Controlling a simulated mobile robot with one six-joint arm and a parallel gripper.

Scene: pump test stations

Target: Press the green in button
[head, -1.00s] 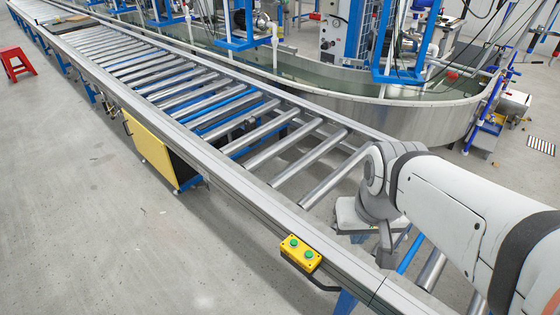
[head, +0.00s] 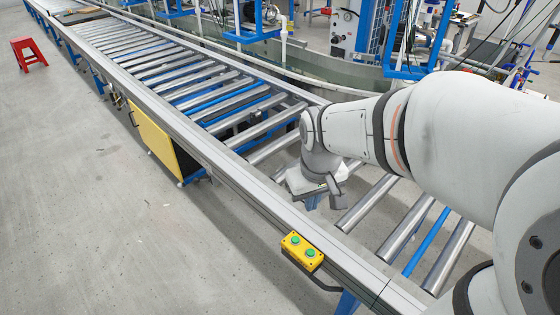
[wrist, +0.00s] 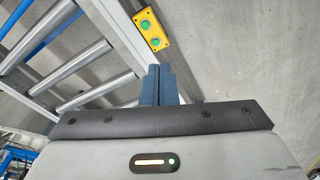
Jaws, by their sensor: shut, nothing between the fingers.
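A yellow control box (head: 302,251) with two round green buttons is fixed to the near side rail of the roller conveyor. One green button (head: 295,240) is at its upper left and the other green button (head: 310,253) at its lower right. Labels are too small to read, so I cannot tell which is "in". My gripper (head: 338,196) is over the conveyor, above and right of the box in the head view. In the wrist view, my shut, empty fingers (wrist: 158,68) appear just below the box (wrist: 151,28), apart from both buttons.
The conveyor's side rail (head: 225,168) runs diagonally beside the box, with metal rollers (head: 372,203) beyond it. A black cable or handle hangs at the box's right. A yellow panel (head: 155,140) is under the conveyor. Open concrete floor lies at the left, with a red stool (head: 28,53).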

